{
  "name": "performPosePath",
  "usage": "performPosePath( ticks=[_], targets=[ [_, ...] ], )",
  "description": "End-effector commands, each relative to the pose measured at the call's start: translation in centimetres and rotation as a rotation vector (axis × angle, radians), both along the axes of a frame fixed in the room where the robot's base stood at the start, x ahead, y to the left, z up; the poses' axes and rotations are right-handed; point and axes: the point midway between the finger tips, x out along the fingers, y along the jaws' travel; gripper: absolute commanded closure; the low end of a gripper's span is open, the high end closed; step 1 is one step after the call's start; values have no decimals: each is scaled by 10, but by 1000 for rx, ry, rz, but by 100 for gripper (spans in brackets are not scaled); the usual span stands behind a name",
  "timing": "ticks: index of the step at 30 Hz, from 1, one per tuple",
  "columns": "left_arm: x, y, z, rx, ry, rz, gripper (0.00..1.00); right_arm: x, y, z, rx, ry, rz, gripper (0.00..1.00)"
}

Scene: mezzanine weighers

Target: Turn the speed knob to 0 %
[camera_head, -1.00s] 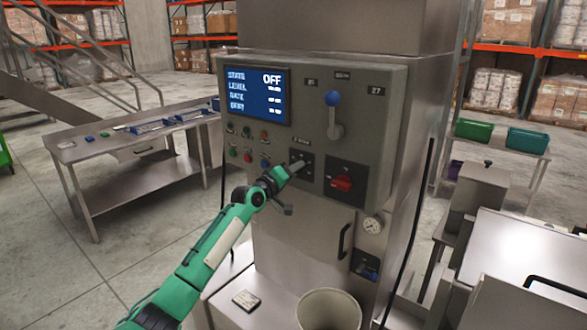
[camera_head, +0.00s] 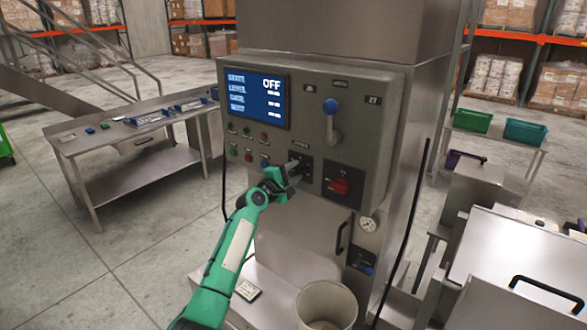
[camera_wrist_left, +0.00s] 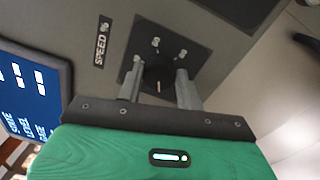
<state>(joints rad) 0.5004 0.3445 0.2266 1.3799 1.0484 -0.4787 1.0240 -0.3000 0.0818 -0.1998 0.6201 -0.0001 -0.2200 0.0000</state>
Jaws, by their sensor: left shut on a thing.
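The speed knob (camera_wrist_left: 158,84) is a dark round knob with a pale pointer mark, on a black plate under the "SPEED" label (camera_wrist_left: 103,42) in the left wrist view. My left gripper (camera_wrist_left: 158,92) is shut on it, one finger on each side. In the head view the left gripper (camera_head: 294,172) reaches the black speed plate (camera_head: 302,162) on the grey control panel, and hides most of the knob. The scale marks cannot be read. My right gripper is not in view.
The panel's display (camera_head: 257,97) reads OFF. A red rotary switch (camera_head: 338,186) sits right of the knob and a blue-tipped lever (camera_head: 332,120) above it. Small buttons (camera_head: 248,145) lie to the left. A bucket (camera_head: 327,303) stands below.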

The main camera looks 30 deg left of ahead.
Motion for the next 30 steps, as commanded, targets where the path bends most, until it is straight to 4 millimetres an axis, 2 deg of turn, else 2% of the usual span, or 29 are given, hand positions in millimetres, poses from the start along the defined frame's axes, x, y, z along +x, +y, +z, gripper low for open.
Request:
performPosePath(
  ticks=[9,24,25,27,30],
  targets=[
    [0,1,2,-100,5,2,86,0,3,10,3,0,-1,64],
    [0,1,1,-115,7,2,86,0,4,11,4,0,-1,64],
    [0,1,1,-115,7,1,58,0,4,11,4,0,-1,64],
    [0,1,1,-114,7,1,44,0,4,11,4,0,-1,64],
    [0,0,1,-114,7,1,42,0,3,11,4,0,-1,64]
  ],
)
